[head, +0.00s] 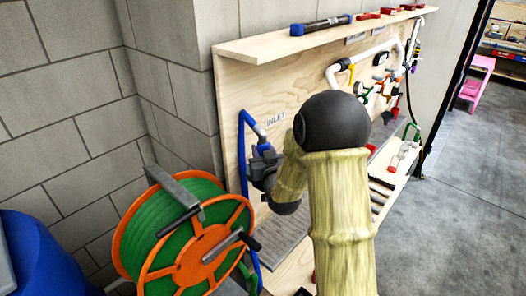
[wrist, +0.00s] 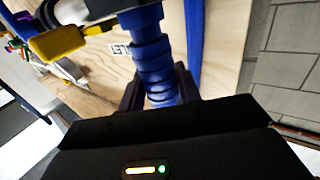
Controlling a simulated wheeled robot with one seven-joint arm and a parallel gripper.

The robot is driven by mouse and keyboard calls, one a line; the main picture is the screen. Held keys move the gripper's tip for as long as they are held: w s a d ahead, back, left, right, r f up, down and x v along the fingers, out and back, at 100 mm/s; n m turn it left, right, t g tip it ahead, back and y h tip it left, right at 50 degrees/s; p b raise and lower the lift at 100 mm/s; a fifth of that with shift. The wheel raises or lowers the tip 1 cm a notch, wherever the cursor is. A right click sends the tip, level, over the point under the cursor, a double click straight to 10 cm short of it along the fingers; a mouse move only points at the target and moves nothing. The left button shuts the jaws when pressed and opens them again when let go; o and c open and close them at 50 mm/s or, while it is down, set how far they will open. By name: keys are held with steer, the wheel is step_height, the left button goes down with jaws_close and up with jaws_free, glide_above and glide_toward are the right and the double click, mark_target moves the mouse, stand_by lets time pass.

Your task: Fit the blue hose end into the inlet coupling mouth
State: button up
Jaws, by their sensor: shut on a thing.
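My gripper (head: 262,172) is at the left part of the plywood board and shut on the ribbed blue hose end (wrist: 153,65). In the wrist view the hose end stands between my dark fingers (wrist: 158,92). Its far end meets or overlaps a white and dark pipe fitting (wrist: 72,12) with a yellow lever (wrist: 57,42) at the top edge. I cannot tell whether it is inside a mouth or only in front of it. The blue hose (head: 242,150) rises along the board's left edge. The inlet mouth is not clearly visible; the INLET label (head: 275,118) is above my gripper.
A hose reel (head: 190,240) with green hose and orange rims stands close at the left of my gripper. A shelf (head: 330,37) with a blue-ended tube (head: 320,25) runs along the board's top. A blue barrel (head: 45,260) is at lower left. The floor at right is clear.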

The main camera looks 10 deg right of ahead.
steer(key=shift+f+b, duration=0.5)
steer(key=shift+b, duration=0.05)
steer(key=o, duration=1.1)
steer(key=shift+o, duration=0.2)
steer(key=shift+s, duration=0.1)
steer(key=s+b, duration=0.5)
steer(key=s, duration=0.4)
steer(key=shift+d+f, duration=0.15)
steer(key=shift+s+b, duration=0.2)
steer(key=shift+b, duration=0.45)
